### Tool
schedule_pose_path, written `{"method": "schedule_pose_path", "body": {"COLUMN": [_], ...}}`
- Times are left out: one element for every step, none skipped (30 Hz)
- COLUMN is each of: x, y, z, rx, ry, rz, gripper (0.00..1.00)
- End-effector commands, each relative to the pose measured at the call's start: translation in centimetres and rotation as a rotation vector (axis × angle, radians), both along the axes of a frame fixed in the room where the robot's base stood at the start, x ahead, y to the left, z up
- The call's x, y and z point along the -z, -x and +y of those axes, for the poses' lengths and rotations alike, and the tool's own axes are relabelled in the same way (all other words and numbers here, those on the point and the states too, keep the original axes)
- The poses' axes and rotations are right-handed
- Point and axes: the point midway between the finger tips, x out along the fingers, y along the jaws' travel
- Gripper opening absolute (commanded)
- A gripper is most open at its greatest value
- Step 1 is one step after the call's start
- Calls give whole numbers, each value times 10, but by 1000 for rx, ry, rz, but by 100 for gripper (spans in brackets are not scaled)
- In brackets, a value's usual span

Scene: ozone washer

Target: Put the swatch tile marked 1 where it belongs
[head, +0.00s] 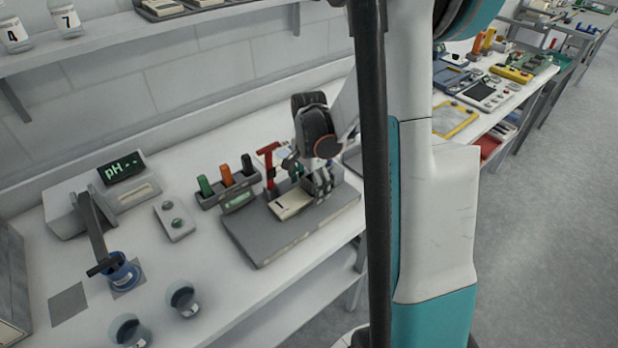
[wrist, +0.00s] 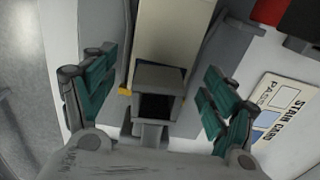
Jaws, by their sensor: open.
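I cannot read a tile marked 1 in either view. My gripper (head: 318,184) is low over the grey platform (head: 258,244) on the bench in the head view. In the wrist view my gripper (wrist: 160,82) has its green-padded fingers spread apart. Between them are a pale beige slab (wrist: 172,38) and a grey block with a dark face (wrist: 158,92). The beige slab (head: 291,203) also shows on the platform in the head view, partly covered by my gripper. I see no number on it. Whether the fingers touch anything is unclear.
A rack with green and orange handles (head: 228,186) and a red T-shaped tool (head: 269,165) stand behind the platform. A stain card (wrist: 281,106) lies right of my gripper. A pH meter (head: 128,182), blue-liquid beaker (head: 122,272) and glass vessels (head: 184,299) stand left.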

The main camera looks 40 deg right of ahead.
Motion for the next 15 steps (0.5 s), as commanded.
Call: {"method": "schedule_pose_path", "body": {"x": [3,4,5,6,6,6,6,6,6,6,6,6,6,6,6], "y": [0,0,0,0,0,0,0,0,0,0,0,0,0,0,0], "z": [0,0,0,0,0,0,0,0,0,0,0,0,0,0,0], "rx": [0,0,0,0,0,0,0,0,0,0,0,0,0,0,0], "ry": [0,0,0,0,0,0,0,0,0,0,0,0,0,0,0], "rz": [0,0,0,0,0,0,0,0,0,0,0,0,0,0,0], "gripper": [78,78,78,78,78,78,78,78,78,78,78,78,72,65,56]}}
